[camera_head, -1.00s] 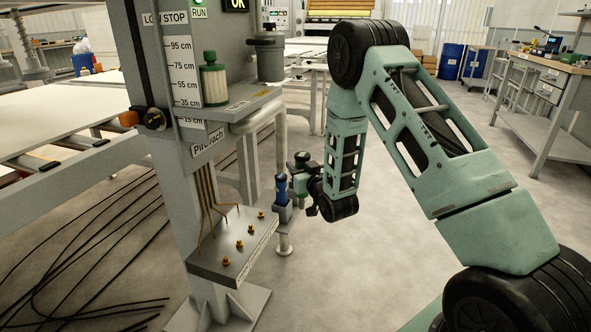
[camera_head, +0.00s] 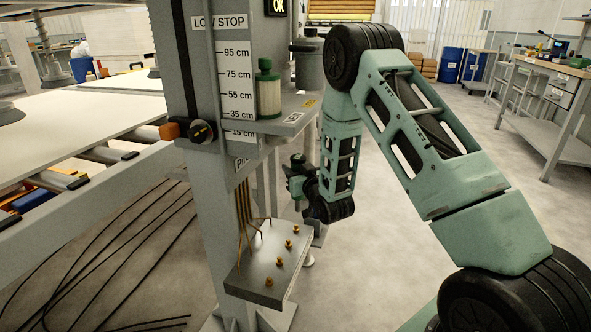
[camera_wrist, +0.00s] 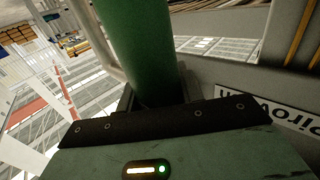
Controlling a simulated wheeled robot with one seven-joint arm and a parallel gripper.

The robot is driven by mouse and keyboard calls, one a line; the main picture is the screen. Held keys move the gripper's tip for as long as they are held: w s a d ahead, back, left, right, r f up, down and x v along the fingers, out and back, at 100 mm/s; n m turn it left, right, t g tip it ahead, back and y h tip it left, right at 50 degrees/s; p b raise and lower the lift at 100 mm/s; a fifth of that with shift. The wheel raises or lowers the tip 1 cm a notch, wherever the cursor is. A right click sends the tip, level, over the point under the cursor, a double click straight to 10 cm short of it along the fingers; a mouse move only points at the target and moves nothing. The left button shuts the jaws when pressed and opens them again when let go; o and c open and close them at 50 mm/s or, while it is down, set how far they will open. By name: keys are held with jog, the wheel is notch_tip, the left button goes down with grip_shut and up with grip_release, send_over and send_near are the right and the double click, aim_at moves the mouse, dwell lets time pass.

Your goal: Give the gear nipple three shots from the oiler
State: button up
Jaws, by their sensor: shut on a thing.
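My gripper (camera_head: 300,186) is beside the grey column, behind the nipple plate in the head view. It is shut on a dark green cylinder, apparently the oiler (camera_head: 297,161). In the wrist view the oiler (camera_wrist: 142,45) is a large green cylinder rising from the jaws; its nozzle is not visible. Several brass nipples (camera_head: 288,244) stand on the grey plate (camera_head: 258,264), apart from the oiler. Their labels are not readable, so I cannot tell which one is the gear nipple.
The grey column (camera_head: 208,150) carries the plate and a shelf with a green-capped reservoir (camera_head: 268,92). Thin brass pipes (camera_head: 243,205) come down to the plate's back edge. A roller table (camera_head: 80,180) is at the left, with cables on the floor.

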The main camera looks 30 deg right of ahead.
jog(key=shift+w+a, duration=0.15)
jog(key=shift+w, duration=0.05)
dwell(0.4)
jog(key=shift+f+b, duration=2.25)
jog(key=shift+f, duration=0.1)
jog(key=shift+f+b, duration=0.45)
jog(key=shift+f, duration=0.05)
jog(key=shift+r, duration=0.5)
jog(key=shift+f+b, duration=0.35)
jog(key=shift+f, duration=0.3)
jog(key=shift+r, duration=0.2)
